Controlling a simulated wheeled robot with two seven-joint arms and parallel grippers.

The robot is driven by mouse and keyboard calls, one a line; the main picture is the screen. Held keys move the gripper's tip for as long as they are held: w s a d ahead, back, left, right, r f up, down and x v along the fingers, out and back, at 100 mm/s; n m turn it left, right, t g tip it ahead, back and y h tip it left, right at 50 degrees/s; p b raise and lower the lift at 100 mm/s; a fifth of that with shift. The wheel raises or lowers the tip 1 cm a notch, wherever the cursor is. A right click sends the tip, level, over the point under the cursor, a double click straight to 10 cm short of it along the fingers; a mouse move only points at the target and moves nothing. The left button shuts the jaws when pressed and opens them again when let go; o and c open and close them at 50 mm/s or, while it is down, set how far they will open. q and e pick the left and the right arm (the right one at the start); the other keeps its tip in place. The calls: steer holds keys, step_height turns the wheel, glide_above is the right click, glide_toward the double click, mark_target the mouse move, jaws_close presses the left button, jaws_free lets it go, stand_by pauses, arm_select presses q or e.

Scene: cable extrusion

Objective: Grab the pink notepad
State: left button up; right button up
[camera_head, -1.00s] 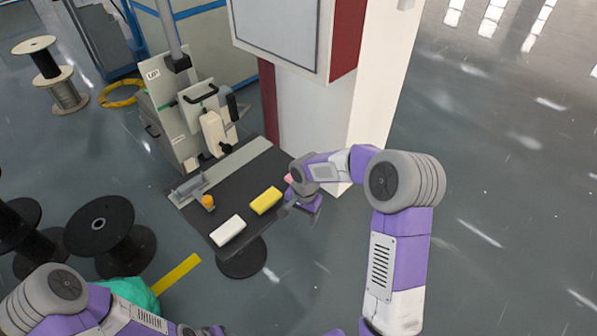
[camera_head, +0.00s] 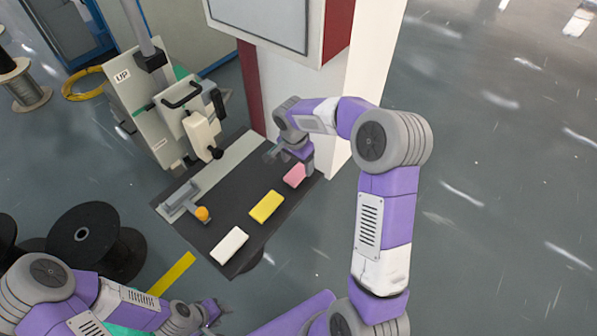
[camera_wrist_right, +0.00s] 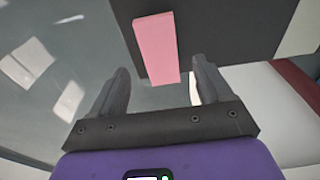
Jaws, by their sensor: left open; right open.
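The pink notepad (camera_head: 294,175) lies on the dark tabletop (camera_head: 232,205) near its right end, by the white pillar. In the right wrist view the pink notepad (camera_wrist_right: 157,48) stretches away from me, its near end between and just beyond the fingertips. My right gripper (camera_head: 275,153) is above the table beside the notepad, partly hidden by its own wrist. In the right wrist view my right gripper (camera_wrist_right: 157,75) is open and empty, with a finger on each side. My left gripper (camera_head: 215,312) is low at the lower left, away from the table, open.
A yellow block (camera_head: 266,206) and a white block (camera_head: 229,245) lie on the table in a row with the notepad. A machine (camera_head: 185,115) stands behind, and a white pillar (camera_head: 345,120) rises at the right end.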

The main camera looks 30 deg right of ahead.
mark_target(299, 171)
steer(key=f, duration=0.3)
steer(key=shift+w+d+f, duration=0.1)
steer(key=shift+d+f, duration=0.1)
steer(key=shift+f, duration=0.2)
steer(key=c, duration=1.1)
steer(key=shift+r, duration=0.15)
steer(key=shift+c, duration=0.2)
